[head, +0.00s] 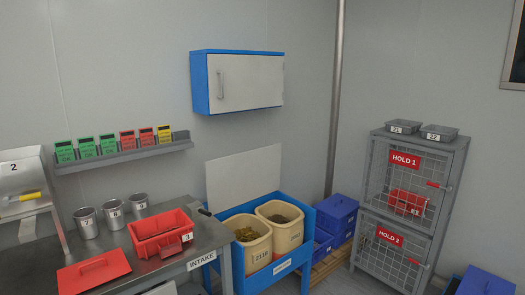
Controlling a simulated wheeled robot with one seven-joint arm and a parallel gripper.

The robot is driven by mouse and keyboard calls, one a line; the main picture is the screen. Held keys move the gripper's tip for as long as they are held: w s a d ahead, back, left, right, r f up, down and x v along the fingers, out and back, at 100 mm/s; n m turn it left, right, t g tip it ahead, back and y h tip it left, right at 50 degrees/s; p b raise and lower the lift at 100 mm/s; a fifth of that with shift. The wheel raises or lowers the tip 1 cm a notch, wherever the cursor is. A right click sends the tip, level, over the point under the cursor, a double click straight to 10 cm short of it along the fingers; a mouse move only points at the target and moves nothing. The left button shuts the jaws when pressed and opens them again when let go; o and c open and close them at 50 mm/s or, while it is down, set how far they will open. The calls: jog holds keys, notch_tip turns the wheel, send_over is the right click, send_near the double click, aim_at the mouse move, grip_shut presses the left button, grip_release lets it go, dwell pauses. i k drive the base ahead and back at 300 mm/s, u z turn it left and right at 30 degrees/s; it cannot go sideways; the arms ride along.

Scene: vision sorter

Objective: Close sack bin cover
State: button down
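The sack bin (283,269) is a blue open-topped box standing at the right end of the grey table. Its cover (243,170) is a flat pale panel, raised nearly upright along the bin's back edge, against or close to the wall. Two cream sacks or tubs stand inside: the left one (255,254) holds golden-brown contents, the right one (289,235) holds darker contents. The table hides part of the bin's left side. My gripper is not in view.
The INTAKE table (208,237) holds a red tray (160,229), a red lid (92,272) and several metal cups. A blue wall cabinet (238,82) hangs above the cover. Blue crates (337,215) and a HOLD cage (405,205) stand to the right.

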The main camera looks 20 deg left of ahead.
aim_at(232, 182)
jog(key=u, duration=0.15)
jog(key=i, duration=1.65)
jog(key=u, duration=0.6)
jog(key=i, duration=1)
jog(key=u, duration=0.7)
